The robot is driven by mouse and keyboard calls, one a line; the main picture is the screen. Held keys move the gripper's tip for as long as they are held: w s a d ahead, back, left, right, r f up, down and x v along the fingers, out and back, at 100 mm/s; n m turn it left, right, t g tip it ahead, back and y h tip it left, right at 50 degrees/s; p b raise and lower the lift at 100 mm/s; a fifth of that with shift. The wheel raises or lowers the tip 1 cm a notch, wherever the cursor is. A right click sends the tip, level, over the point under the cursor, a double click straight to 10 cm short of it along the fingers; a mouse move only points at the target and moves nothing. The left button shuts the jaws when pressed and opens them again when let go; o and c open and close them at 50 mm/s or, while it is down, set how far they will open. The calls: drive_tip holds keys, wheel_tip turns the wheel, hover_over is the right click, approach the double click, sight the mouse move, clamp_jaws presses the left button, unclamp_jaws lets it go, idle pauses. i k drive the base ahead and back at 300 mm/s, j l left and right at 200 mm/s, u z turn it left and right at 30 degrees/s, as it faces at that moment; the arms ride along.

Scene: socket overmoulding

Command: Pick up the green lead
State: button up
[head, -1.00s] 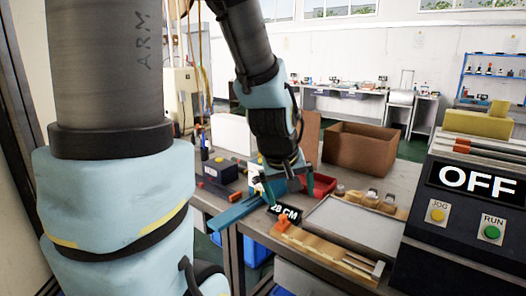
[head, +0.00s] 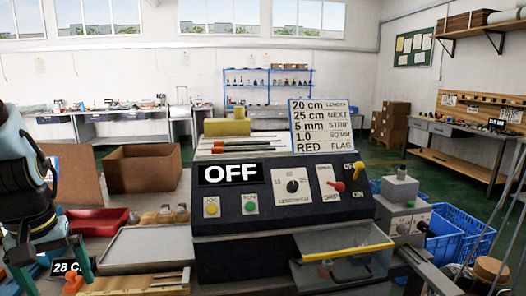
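I cannot make out a green lead in the head view. My gripper (head: 53,268) is at the lower left, pointing down over the bench, with two dark green fingers spread apart. Nothing shows clearly between the fingers; a black "28 C" display (head: 68,267) shows behind or beside them, partly covered. The fingertips are partly cut off or hidden at the lower left.
A black machine (head: 270,210) with an "OFF" display fills the middle. A grey tray (head: 147,247), red bin (head: 100,222), wooden fixture (head: 130,284) and cardboard box (head: 145,170) stand left of it. Blue crates (head: 455,235) are at right.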

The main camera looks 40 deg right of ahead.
sight(215, 150)
drive_tip(key=k+z, duration=0.1)
drive_tip(key=z, duration=0.9)
drive_tip(key=i+j+u, duration=0.15)
drive_tip(key=i+u, duration=0.45)
drive_tip(key=u, duration=0.15)
